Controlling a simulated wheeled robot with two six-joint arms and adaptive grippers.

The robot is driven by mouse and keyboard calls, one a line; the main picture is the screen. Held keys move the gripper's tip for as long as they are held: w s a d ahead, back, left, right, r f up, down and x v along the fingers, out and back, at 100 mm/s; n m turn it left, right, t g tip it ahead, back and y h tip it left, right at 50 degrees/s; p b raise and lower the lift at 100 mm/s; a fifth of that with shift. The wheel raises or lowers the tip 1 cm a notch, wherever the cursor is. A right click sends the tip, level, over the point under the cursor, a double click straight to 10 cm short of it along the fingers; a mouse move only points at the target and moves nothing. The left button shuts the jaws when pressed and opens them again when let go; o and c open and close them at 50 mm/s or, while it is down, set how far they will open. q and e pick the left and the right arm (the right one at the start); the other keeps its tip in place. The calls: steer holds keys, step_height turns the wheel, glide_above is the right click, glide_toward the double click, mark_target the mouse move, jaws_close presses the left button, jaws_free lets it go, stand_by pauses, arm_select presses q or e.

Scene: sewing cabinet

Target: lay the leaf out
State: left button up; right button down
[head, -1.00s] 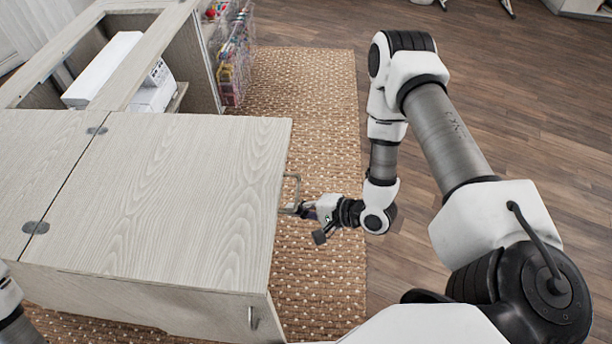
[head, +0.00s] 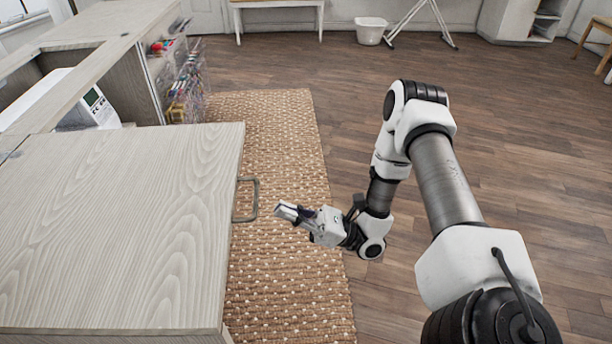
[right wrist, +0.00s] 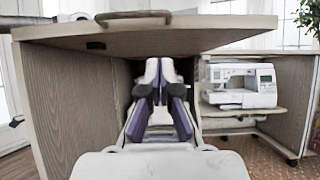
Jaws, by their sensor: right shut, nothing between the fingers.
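The leaf (head: 120,225) is a pale wood-grain panel lying flat, looking level with the cabinet top beside it. A metal loop handle (head: 246,200) sticks out from its right edge. My right gripper (head: 287,211) is shut and empty, a short gap to the right of the handle. In the right wrist view the gripper fingers (right wrist: 160,88) point towards the cabinet, with the leaf's underside (right wrist: 220,38) and the handle (right wrist: 133,17) above them in the picture. My left gripper is out of view.
A white sewing machine (right wrist: 242,82) sits on a shelf inside the cabinet. Thread racks (head: 185,90) hang on the cabinet's far side. A woven rug (head: 285,280) covers the floor right of the leaf, with open wood floor beyond. A white bin (head: 371,31) stands far back.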

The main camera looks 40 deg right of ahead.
step_height(320, 180, up, 5)
steer(key=w+a, duration=0.1)
steer(key=a, duration=0.1)
steer(key=shift+w+a+r, duration=0.15)
steer(key=shift+w+a, duration=0.1)
steer(key=shift+w, duration=0.15)
steer(key=w+a+r+g+h+p, duration=0.1)
steer(key=a+r+h+p, duration=0.1)
steer(key=r+p, duration=1.2)
steer(key=w+a+r+g+h+p, duration=0.2)
steer(key=r+p, duration=1.3)
steer(key=p, duration=0.8)
steer(key=shift+w+a+g+h, duration=0.15)
steer(key=shift+g+h, duration=0.15)
steer(key=shift+h, duration=0.1)
